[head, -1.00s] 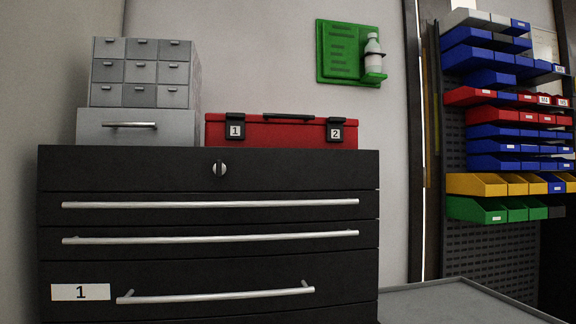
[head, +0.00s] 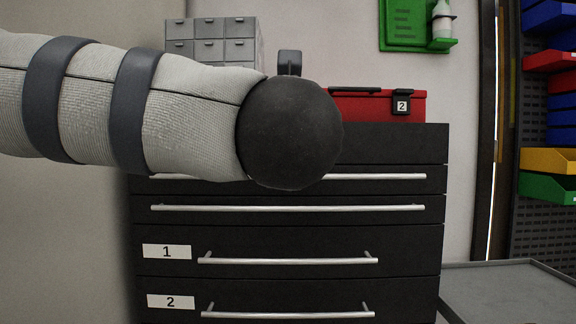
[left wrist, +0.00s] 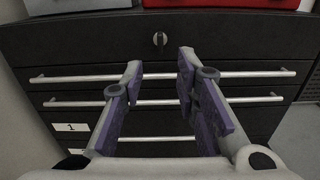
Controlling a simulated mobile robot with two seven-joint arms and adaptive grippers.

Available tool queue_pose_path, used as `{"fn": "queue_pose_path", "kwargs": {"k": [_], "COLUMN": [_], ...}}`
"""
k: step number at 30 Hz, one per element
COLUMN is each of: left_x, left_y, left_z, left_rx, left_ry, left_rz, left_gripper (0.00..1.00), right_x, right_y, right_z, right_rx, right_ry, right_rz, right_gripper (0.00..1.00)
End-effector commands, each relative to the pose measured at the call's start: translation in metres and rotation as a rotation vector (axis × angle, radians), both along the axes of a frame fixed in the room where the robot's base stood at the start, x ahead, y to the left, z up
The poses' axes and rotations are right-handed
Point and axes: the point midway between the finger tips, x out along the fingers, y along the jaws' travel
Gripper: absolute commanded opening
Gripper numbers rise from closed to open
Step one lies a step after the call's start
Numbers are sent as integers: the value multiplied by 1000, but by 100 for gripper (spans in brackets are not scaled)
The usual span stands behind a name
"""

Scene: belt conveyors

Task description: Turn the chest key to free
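The black drawer chest (head: 400,240) stands in front of me with long silver handles. Its key (left wrist: 160,39), a small silver piece in a round lock, shows in the left wrist view on the top panel, standing roughly upright. In the head view my left arm hides the key. My left gripper (left wrist: 158,75) is open and empty in the left wrist view. Its two purple-padded fingers point at the chest, below the key in the picture and apart from it. My right gripper is in neither current view.
A red case (head: 375,105) and a grey small-drawer cabinet (head: 208,40) stand on the chest. A green wall holder (head: 405,25) with a white bottle hangs above. A grey surface (head: 510,290) lies to the right, below the coloured bins (head: 548,187).

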Motion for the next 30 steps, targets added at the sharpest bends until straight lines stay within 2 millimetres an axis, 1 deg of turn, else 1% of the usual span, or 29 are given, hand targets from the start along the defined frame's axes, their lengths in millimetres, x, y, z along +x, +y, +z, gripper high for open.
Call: {"fn": "queue_pose_path", "kwargs": {"k": [2,5,12,15,18,21,28,29,30], "left_x": [3,20,82,101,113,119,120,120,120], "left_y": [1,1,0,0,0,0,0,0,0], "left_z": [4,3,2,3,4,4,3,3,3], "left_rx": [-34,-35,-30,-29,-28,-26,-25,-25,-25], "left_ry": [1,2,3,1,0,-2,0,0,0], "left_rz": [4,6,5,3,3,2,1,1,1], "left_gripper": [28,28,28,28,28,28,28,22,12], "right_x": [-1,-1,-2,-1,0,0,0,0,0], "right_y": [0,0,0,0,0,0,0,0,0], "right_z": [-1,-1,-2,-1,0,0,0,0,0], "right_rx": [0,0,0,0,0,0,0,0,0], "right_ry": [4,6,7,5,0,-1,-1,-1,-1], "right_rz": [0,0,0,0,0,0,0,0,0], "right_gripper": [40,40,40,40,40,40,40,40,40]}}
